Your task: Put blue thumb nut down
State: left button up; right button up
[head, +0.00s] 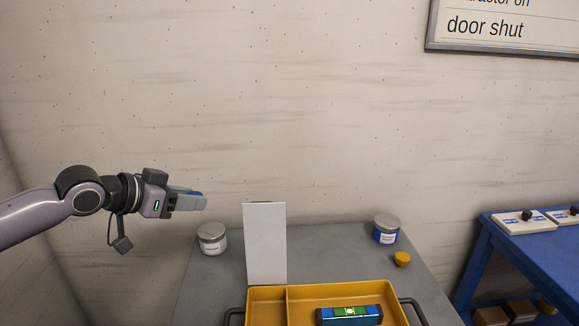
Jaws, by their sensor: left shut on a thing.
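My left gripper (190,201) comes in from the left and is held in the air above the far left part of the grey table. It is shut on the blue thumb nut (196,193), of which only a small blue edge shows between and behind the fingers. The nut is clear of the table top. My right gripper is not in view.
A blue table (490,235) stands right.

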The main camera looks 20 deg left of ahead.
pick_arm(q)
jog(key=shift+s+f, duration=0.1)
jog(key=shift+f, duration=0.25)
jog(key=s+d+f+p, duration=0.4)
jog(key=d+f, duration=0.4)
jog(key=s+d+r+n+y+p, duration=0.2)
jog(key=d+r, duration=0.4)
jog(key=d, duration=0.6)
jog(key=shift+n+y+p, duration=0.6)
jog(key=shift+y+p, duration=0.1)
jog(key=shift+p, duration=0.55)
jog(key=shift+s+d+r, duration=0.1)
